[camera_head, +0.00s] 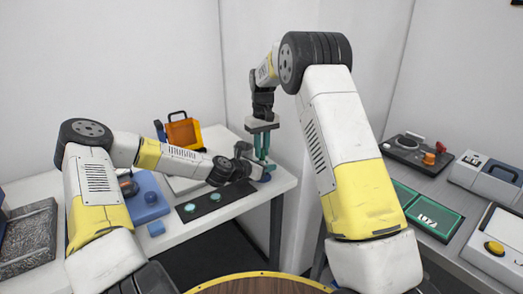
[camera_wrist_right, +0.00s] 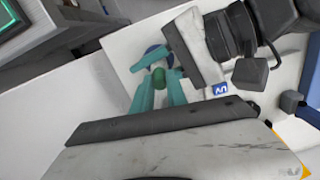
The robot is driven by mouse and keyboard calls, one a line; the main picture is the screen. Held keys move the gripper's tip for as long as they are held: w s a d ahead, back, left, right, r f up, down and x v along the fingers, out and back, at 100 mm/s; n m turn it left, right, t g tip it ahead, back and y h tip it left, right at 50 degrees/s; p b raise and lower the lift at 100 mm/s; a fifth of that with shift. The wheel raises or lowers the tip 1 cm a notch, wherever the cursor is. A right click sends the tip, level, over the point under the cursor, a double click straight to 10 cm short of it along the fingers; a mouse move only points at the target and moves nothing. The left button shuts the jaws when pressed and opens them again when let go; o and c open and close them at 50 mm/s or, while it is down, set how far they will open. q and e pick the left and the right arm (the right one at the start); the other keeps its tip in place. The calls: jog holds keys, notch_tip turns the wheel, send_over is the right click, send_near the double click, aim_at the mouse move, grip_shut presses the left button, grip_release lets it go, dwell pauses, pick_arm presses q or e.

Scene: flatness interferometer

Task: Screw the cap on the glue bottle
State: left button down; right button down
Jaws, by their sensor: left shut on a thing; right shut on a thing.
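My right gripper (camera_head: 262,160) reaches down from above with teal fingers at the white table's right end. In the right wrist view, its fingertips (camera_wrist_right: 159,82) are shut on a small green cap (camera_wrist_right: 159,78). My left gripper (camera_head: 258,172) comes in level from the left, just below the right fingertips. A blue round thing, apparently the glue bottle (camera_head: 265,178), shows at its fingers. It also shows in the right wrist view (camera_wrist_right: 153,52), close behind the cap and partly covered by the left fingers. Whether cap and bottle touch is hidden.
On the white table (camera_head: 283,181) lie a black strip with round teal discs (camera_head: 214,197), a blue box (camera_head: 147,198) and an orange case (camera_head: 184,132). A grey bench (camera_head: 440,185) with instruments stands right. A round wooden top (camera_head: 260,286) is at the front.

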jog(key=m, duration=1.1)
jog(key=shift+m, duration=0.3)
jog(key=m, duration=0.3)
jog(key=shift+d+m, duration=0.1)
jog(key=shift+m, duration=0.3)
jog(key=c, duration=1.3)
grip_release()
jog(key=shift+r, duration=2.25)
jog(key=shift+c, duration=0.3)
